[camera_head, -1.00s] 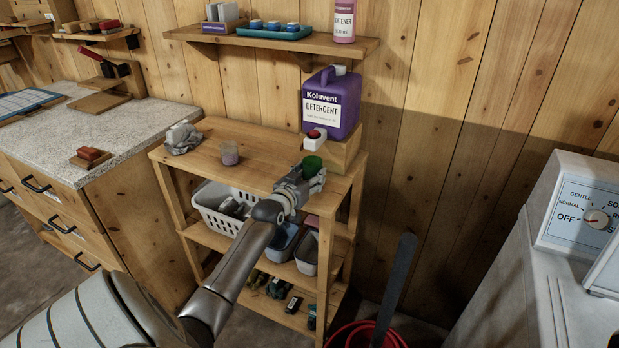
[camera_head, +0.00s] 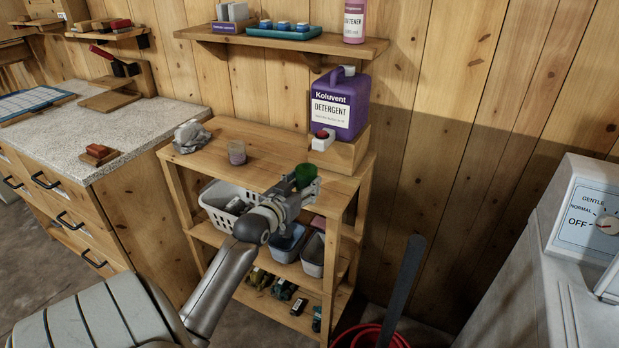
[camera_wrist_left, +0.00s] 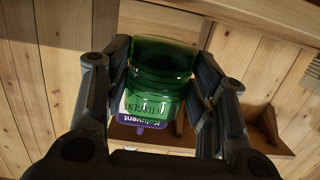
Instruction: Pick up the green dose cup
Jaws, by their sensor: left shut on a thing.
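The green dose cup (camera_head: 305,174) is between the fingers of my left gripper (camera_head: 301,187), at the front right edge of the wooden shelf unit. In the left wrist view the translucent green cup (camera_wrist_left: 160,75) fills the space between both fingers of the gripper (camera_wrist_left: 163,92), which is shut on it. The detergent label shows through and below the cup there. In the head view the cup appears clear of the spout, in front of the purple detergent jug (camera_head: 341,105). My right gripper is not in view.
The jug lies on a wooden block (camera_head: 345,152) with its red-buttoned spout (camera_head: 322,138) facing forward. A small cup with purplish contents (camera_head: 237,153) and a crumpled grey cloth (camera_head: 190,136) stand left on the shelf top (camera_head: 265,140). A wall shelf (camera_head: 280,42) hangs above.

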